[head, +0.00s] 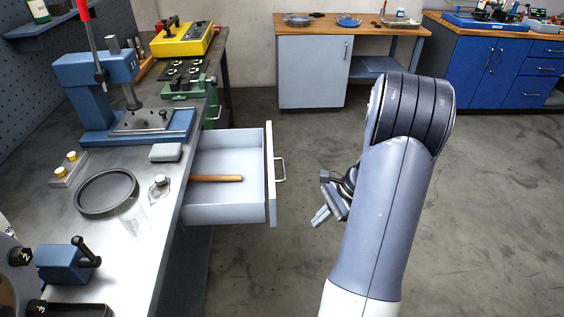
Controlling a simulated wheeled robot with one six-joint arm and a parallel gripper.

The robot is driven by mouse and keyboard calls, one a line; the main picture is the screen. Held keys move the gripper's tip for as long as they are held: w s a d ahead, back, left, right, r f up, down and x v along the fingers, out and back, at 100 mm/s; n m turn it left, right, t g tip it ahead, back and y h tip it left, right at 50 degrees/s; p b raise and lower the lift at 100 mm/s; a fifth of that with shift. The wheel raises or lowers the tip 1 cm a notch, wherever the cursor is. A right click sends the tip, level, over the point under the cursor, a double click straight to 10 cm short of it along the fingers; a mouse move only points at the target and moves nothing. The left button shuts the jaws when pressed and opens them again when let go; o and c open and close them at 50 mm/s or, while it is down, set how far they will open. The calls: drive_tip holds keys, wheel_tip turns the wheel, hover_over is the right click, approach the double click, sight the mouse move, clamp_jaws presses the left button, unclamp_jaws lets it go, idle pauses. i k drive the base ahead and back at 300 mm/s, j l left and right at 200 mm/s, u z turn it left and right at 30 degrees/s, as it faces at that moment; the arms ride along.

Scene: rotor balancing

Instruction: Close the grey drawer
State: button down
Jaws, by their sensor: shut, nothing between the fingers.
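The grey drawer (227,212) is pulled out from the left workbench, toward the right of the picture. Its front panel (271,175) carries a pale bar handle (281,170) on the outer face. A wooden-handled tool (216,178) lies inside the drawer. My gripper (319,218) is to the right of the drawer front and lower in the picture, apart from the handle. Its fingers are shut with nothing between them. Part of the gripper is hidden behind my arm.
The metal workbench (150,262) holds a blue press (100,80), a black-rimmed round dish (106,193) and a yellow case (184,40). A green drawer (213,112) shows farther back. Grey (313,72) and blue (490,66) cabinets stand behind. Open floor lies between.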

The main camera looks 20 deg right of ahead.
sight(234, 150)
drive_tip(key=i+z, duration=0.15)
drive_tip(key=i, duration=0.75)
